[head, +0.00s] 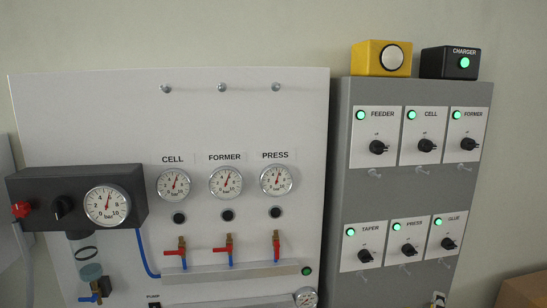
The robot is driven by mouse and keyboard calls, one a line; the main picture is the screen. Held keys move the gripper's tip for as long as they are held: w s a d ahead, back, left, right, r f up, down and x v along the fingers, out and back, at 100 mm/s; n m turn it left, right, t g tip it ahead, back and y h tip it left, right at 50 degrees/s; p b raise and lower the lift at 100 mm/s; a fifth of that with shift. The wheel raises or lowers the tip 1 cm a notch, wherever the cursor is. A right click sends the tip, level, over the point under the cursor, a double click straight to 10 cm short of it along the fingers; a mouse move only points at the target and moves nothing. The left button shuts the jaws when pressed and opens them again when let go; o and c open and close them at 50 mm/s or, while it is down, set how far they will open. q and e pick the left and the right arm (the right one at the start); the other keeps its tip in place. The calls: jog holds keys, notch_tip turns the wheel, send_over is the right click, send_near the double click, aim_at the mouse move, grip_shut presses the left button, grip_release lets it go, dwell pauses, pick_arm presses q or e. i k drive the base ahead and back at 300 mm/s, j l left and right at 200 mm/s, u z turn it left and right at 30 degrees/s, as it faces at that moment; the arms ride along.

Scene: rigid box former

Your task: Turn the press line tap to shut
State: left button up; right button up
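The press line tap (276,246) is the rightmost of three small taps on the white panel, under the label PRESS (275,155). Its red handle looks upright, in line with the tap body. The PRESS gauge (276,181) sits above it, its needle pointing up and slightly right, with a dark round indicator (275,212) between them. The former tap (229,248) and cell tap (182,251) stand to its left. Their red handles point sideways to the left. Neither of my grippers is in view.
A grey metal rail (230,272) runs just below the taps. A black regulator block (75,197) with a gauge sticks out at left. A grey cabinet (400,190) with several rotary switches and green lamps stands at right. The space in front of the taps looks clear.

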aim_at(277, 245)
jog(key=l+u, duration=0.2)
jog(key=u, duration=0.25)
jog(key=l+u, duration=0.2)
jog(key=u, duration=0.25)
jog(key=l+u, duration=0.2)
jog(key=u, duration=0.25)
jog(key=k+j, duration=0.05)
